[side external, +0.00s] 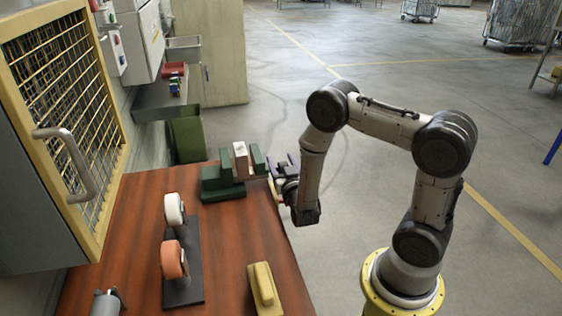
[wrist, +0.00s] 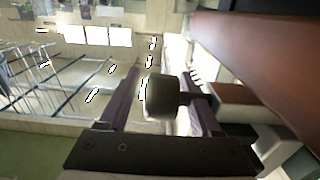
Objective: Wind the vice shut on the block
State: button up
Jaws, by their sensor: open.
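The green vice (side external: 223,192) stands at the far right edge of the wooden bench, with its jaws upright. A brown block with a pale top (side external: 240,163) stands between the jaws; whether both jaws touch it is unclear. My gripper (side external: 280,172) is just right of the vice, off the bench edge. In the wrist view, my gripper (wrist: 165,85) has its two purple fingers apart. A dark rounded knob (wrist: 162,97), seemingly part of the vice's handle, sits between them with gaps visible on both sides. The handle is mostly hidden in the side view.
The bench (side external: 135,225) also holds a black stand (side external: 183,262) with a white and an orange roll, and a yellow block (side external: 263,287) near the front. A mesh-door cabinet (side external: 60,110) is at left. The floor right of the bench is clear around my arm.

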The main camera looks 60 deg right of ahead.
jog(key=shift+w, duration=0.1)
grip_shut()
dwell(0.3)
jog(key=shift+g+y, duration=0.3)
jog(key=shift+f+g+y, duration=0.25)
jog(key=shift+g+y, duration=0.45)
jog(key=g+y, duration=0.1)
jog(key=f+g+y, duration=0.1)
jog(key=shift+g+y, duration=0.4)
jog(key=shift+s+a+f+g+y, duration=0.15)
jog(key=shift+f+g+y, duration=0.15)
jog(key=shift+g+y, duration=0.4)
jog(key=shift+s+a+f+g+y, duration=0.15)
jog(key=shift+f+g+y, duration=0.1)
jog(key=shift+g+y, duration=0.45)
jog(key=shift+s+a+f+g+y, duration=0.1)
jog(key=shift+s+f+g+y, duration=0.1)
jog(key=shift+g+y, duration=0.4)
